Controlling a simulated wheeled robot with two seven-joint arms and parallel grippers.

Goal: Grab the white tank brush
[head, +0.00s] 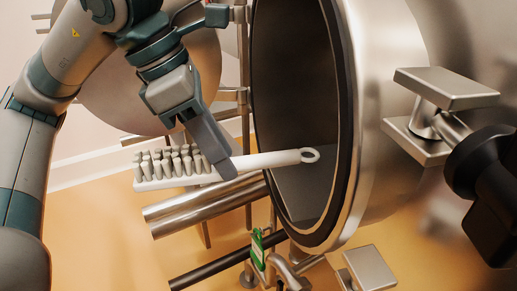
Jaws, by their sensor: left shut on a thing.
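The white tank brush (265,161) has a long white handle with a ring at its right end and a head of grey bristle tufts at its left. It lies nearly level in the air, bristles up. My left gripper (227,170) reaches down from the upper left and is shut on the brush between bristles and handle. The ring end is in front of the hopper's round opening. My right gripper is not in view.
The steel hopper (375,125) has a dark-rimmed round opening, with its round door (150,95) swung open behind my left arm. A metal clamp with a black knob (485,180) sticks out at right. Steel pipes (205,208) and a small green item (257,248) are below the brush.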

